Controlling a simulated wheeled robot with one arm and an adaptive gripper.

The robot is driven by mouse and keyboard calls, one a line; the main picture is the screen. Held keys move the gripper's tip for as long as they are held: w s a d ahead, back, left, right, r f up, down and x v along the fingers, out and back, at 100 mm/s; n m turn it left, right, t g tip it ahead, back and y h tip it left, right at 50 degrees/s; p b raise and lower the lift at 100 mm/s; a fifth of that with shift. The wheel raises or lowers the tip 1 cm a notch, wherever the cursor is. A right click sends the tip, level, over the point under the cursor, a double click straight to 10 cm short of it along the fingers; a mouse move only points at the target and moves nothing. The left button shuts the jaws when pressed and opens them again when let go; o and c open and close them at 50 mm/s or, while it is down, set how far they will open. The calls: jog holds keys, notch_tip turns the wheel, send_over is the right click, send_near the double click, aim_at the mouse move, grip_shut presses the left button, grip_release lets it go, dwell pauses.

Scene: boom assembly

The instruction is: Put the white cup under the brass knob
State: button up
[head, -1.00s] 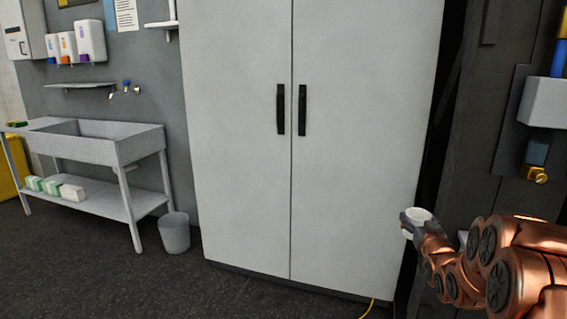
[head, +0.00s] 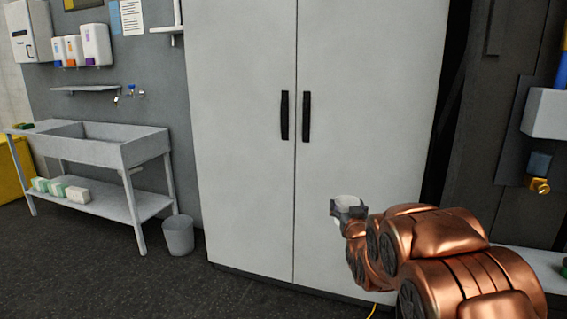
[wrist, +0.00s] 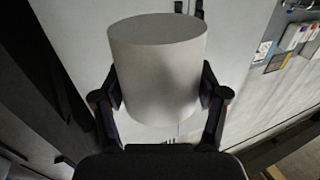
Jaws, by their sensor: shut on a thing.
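The white cup (head: 347,201) is held in my gripper (head: 347,212), in front of the lower part of the right cabinet door. In the wrist view the cup (wrist: 158,65) fills the space between the two dark fingers of my gripper (wrist: 158,85), one finger against each side. The cup's inside is not visible in the wrist view. The brass knob (head: 539,187) is on the dark wall fixture at the far right of the head view, well to the right of the cup and slightly higher in the picture.
A tall light-grey cabinet (head: 245,130) stands behind my gripper. At the far right, a light ledge (head: 545,263) shows low below the knob, partly behind my arm. A sink bench (head: 125,147) and a grey bin (head: 178,234) are at left, with open dark floor in front.

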notch_tip(320, 180, up, 11)
jog(key=p, duration=1)
